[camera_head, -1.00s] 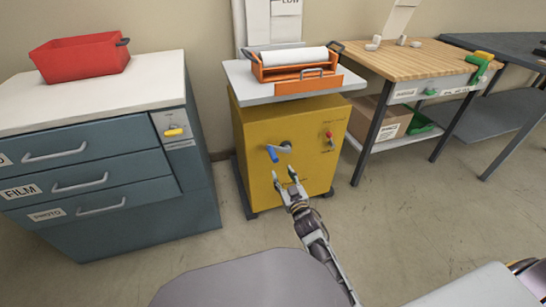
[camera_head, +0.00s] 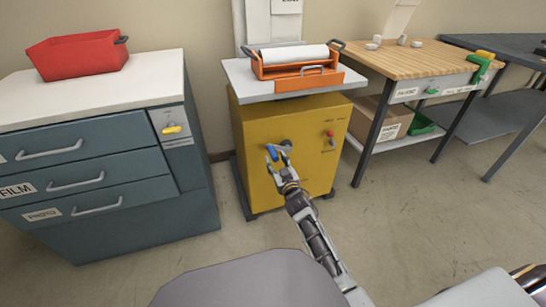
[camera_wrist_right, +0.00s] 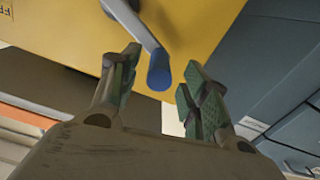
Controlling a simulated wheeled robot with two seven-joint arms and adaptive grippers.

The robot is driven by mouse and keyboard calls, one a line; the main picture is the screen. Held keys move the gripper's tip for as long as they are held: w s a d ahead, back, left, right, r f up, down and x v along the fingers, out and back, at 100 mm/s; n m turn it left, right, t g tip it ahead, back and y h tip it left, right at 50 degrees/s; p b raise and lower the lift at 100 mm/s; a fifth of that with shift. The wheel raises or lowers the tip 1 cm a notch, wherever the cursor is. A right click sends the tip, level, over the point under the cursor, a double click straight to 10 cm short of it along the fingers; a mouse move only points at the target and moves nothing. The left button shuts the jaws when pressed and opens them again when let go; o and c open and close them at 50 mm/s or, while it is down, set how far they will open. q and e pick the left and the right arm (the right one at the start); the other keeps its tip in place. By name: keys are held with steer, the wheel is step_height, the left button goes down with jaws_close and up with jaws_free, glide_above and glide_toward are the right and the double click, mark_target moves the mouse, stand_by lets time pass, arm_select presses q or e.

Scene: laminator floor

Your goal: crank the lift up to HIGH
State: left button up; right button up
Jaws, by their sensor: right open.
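The lift is a yellow cabinet (camera_head: 250,135) with a white top (camera_head: 240,80) that bears an orange laminator (camera_head: 290,72) holding a white roll. A crank with a grey arm (camera_wrist_right: 135,22) and a blue handle (camera_wrist_right: 159,76) sits on its front. My right gripper (camera_head: 277,152) is at the crank in the head view. In the right wrist view my right gripper (camera_wrist_right: 160,78) is open, with the blue handle between its two green-padded fingers and a gap on each side. In the head view the gripper partly covers the crank. My left gripper is not in view.
A red-knobbed switch (camera_head: 330,135) is right of the crank. A blue drawer cabinet (camera_head: 85,160) with a red bin (camera_head: 78,54) stands at left. A wooden-topped bench (camera_head: 425,58) stands at right. The floor in front is clear.

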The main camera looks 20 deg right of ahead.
mark_target(273, 154)
steer(key=shift+w+a+b, duration=0.1)
steer(key=shift+w+b, duration=0.65)
steer(key=shift+w, duration=1.55)
jaws_close()
